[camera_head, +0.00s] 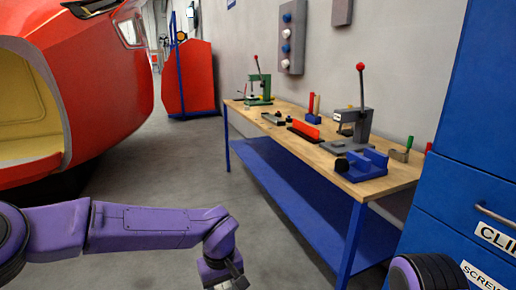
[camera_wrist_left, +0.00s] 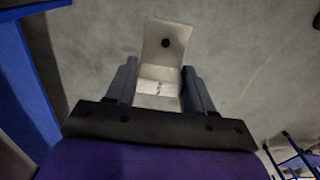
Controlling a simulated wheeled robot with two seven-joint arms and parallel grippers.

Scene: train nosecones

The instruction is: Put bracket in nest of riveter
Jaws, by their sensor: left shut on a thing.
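My left gripper (camera_head: 236,281) is low in the head view, in front of the workbench and off its left side; the picture's bottom edge cuts it off. In the left wrist view, the left gripper (camera_wrist_left: 160,88) is shut on a pale L-shaped bracket (camera_wrist_left: 166,42) with a dark round hole. On the bench stand two lever presses with red knobs: a grey one (camera_head: 363,124) at the near part and a green one (camera_head: 262,87) farther back. I cannot tell which is the riveter, and no nest is clear. My right gripper is out of view.
The wooden workbench (camera_head: 385,184) has a blue frame and lower shelf. A blue fixture (camera_head: 368,165), a red block (camera_head: 305,129) and small tools lie on it. Blue drawers (camera_head: 440,215) stand at right, a red train nosecone (camera_head: 85,85) at left.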

